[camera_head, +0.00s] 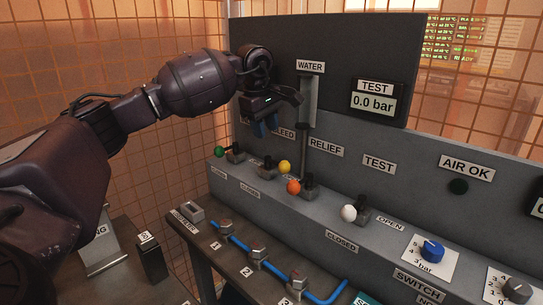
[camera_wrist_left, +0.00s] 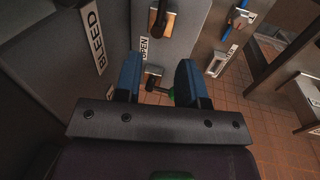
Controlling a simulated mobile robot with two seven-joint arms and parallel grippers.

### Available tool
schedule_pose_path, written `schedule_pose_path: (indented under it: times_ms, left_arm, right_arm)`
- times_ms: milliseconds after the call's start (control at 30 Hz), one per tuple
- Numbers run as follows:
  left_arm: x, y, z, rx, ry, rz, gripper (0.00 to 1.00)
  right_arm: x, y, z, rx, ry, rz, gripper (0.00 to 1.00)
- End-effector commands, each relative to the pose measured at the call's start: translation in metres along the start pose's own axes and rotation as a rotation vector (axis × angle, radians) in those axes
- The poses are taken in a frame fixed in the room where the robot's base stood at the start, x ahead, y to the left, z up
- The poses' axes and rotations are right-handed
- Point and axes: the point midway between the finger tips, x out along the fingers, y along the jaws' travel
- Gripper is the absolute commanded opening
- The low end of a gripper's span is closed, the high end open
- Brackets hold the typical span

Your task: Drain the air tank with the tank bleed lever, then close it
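My left gripper (camera_head: 262,128) hangs over the console, above the row of levers. In the left wrist view its two blue fingers (camera_wrist_left: 158,82) stand apart with nothing held. A green knob (camera_wrist_left: 171,91) shows between them, partly hidden by the right finger; whether they touch it I cannot tell. The head view shows this green-knobbed lever (camera_head: 219,152) at the far left of the row, with a yellow-knobbed lever (camera_head: 285,167) to its right. The BLEED label (camera_head: 285,133) is partly hidden by the gripper; it also shows in the wrist view (camera_wrist_left: 92,38). My right gripper is out of view.
The TEST display (camera_head: 374,104) reads 0.0 bar. Orange (camera_head: 293,187) and white (camera_head: 348,213) knobs stand farther right, under RELIEF and TEST labels. The AIR OK lamp (camera_head: 458,187) is dark. A blue dial (camera_head: 432,250) and a lower bench with blue piping (camera_head: 239,243) stand in front.

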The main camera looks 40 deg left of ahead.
Motion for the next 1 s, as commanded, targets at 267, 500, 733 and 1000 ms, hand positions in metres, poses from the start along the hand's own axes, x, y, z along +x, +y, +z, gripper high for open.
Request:
schedule_pose_path:
  times_ms: [267,500,733,1000]
  left_arm:
    - [0.055,-0.001,0.001,0.001,-0.002,-0.008,0.37]
    - [0.081,-0.001,0.001,0.001,-0.003,-0.005,0.37]
    - [0.087,-0.001,0.001,0.001,-0.002,-0.003,0.37]
    - [0.087,0.000,0.001,0.001,-0.002,-0.003,0.26]
  right_arm:
    - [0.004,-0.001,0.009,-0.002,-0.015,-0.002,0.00]
    - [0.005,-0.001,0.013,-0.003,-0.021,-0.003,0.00]
    - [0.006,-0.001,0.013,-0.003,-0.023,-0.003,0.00]
    - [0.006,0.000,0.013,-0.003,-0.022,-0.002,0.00]
